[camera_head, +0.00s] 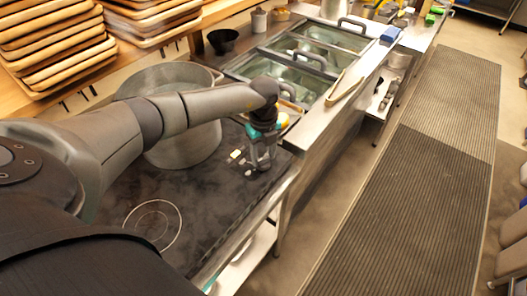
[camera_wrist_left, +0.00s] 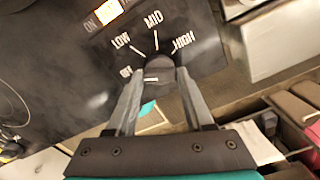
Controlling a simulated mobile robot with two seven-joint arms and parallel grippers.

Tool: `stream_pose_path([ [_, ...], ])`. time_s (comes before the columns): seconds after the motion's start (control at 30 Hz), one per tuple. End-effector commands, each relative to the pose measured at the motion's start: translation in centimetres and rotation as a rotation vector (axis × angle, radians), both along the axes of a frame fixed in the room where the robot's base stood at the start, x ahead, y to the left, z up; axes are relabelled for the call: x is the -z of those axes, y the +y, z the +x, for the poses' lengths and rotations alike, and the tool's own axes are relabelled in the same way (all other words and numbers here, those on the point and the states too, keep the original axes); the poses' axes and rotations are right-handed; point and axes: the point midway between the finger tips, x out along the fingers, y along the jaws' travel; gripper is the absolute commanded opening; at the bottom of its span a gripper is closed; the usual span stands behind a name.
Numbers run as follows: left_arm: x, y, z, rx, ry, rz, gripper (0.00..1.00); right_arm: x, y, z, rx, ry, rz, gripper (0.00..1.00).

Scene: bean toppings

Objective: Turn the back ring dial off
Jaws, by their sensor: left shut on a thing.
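My left gripper (camera_head: 261,164) reaches down to the right edge of the black cooktop (camera_head: 205,195). In the left wrist view, its two fingers (camera_wrist_left: 158,72) are closed on either side of a small dark dial (camera_wrist_left: 159,66). The dial's panel is marked OFF, LOW, MID and HIGH in white, with short white lines. A pale mark shows at the dial's lower side, but I cannot tell which setting it points to. In the head view the gripper hides the dial. My right gripper is not in view.
A large grey pot (camera_head: 185,147) stands on the cooktop behind my left arm. A ring marking (camera_head: 152,226) is bare nearer me. An ON label (camera_wrist_left: 108,11) shows beside the dial's panel. A counter with metal bins (camera_head: 300,62) lies beyond; a dark floor mat (camera_head: 415,215) lies right.

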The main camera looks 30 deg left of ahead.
Motion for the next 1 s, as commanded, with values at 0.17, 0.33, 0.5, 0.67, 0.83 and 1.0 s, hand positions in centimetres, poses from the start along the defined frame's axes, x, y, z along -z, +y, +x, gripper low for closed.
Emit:
stream_pose_path([
  [0.17, -0.19, 0.11, 0.17, -0.037, -0.005, 0.002, 0.00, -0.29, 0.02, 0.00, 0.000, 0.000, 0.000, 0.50],
  [0.33, -0.16, 0.13, 0.18, -0.048, -0.005, 0.002, 0.00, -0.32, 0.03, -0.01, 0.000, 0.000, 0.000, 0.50],
  [0.5, -0.15, 0.15, 0.17, -0.049, -0.005, 0.002, 0.00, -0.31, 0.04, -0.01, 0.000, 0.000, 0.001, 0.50],
  [0.67, -0.15, 0.14, 0.18, -0.050, -0.005, 0.002, 0.57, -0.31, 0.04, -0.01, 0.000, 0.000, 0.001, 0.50],
  [0.83, -0.09, 0.09, 0.11, -0.047, -0.003, 0.002, 0.76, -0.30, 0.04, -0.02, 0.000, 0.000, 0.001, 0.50],
  [1.0, -0.04, 0.05, 0.06, -0.046, -0.001, 0.000, 0.82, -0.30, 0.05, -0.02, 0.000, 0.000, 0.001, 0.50],
])
